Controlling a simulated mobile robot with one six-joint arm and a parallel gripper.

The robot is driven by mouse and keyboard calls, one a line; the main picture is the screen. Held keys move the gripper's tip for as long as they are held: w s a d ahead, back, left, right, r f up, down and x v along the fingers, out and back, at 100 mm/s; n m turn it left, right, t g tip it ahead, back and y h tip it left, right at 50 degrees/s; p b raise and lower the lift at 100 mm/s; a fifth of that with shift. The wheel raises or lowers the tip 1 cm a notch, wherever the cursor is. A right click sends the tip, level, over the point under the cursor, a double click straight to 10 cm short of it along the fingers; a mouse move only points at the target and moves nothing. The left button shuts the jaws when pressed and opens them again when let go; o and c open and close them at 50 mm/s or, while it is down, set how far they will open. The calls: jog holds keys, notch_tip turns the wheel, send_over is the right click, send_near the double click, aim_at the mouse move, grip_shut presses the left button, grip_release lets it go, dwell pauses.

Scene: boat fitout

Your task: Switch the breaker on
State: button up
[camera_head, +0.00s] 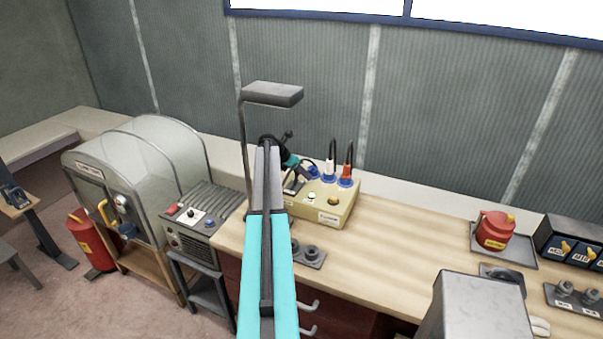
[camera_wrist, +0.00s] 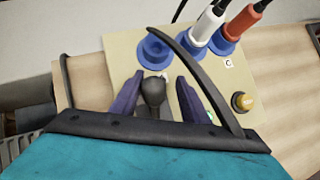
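A cream-yellow box (camera_head: 338,211) stands on the bench, with blue sockets and two plugs, one white (camera_head: 329,170) and one red (camera_head: 348,169). The lever's base and markings are hidden. In the head view my arm partly covers the gripper and box.
The plugs' cables rise behind the box, and a black curved strip crosses the wrist view. A lamp-like post (camera_head: 272,94) stands close to my arm. A grey machine (camera_head: 193,218) is at left. The bench (camera_head: 400,235) right of the box is clear up to a red can (camera_head: 495,231).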

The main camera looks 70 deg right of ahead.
jog(key=shift+r, duration=0.1)
